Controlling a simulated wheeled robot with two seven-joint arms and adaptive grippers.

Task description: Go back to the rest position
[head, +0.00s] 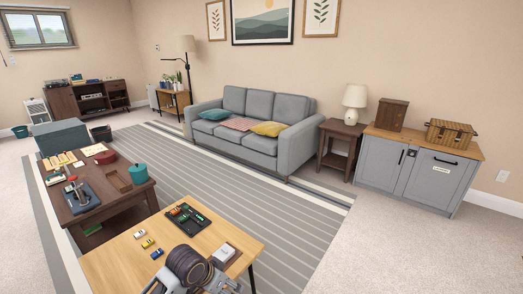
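Neither of my grippers can be made out in the head view. A dark, ribbed round shape (187,265) with grey metal parts beside it is cut off by the bottom edge, over the near end of a light wood table (225,229). I cannot tell whether it is part of my arm or a thing on the table. The table also bears a black tray (188,219) with small coloured pieces, several toy cars (148,243) and a white item (224,253) on a dark base.
A dark wood table (115,214) with a teal pot (138,173) adjoins at left. Behind are a grey sofa (262,148), a side table (337,132) with a lamp (354,98), and a grey cabinet (413,176). Carpet (350,245) at lower right is clear.

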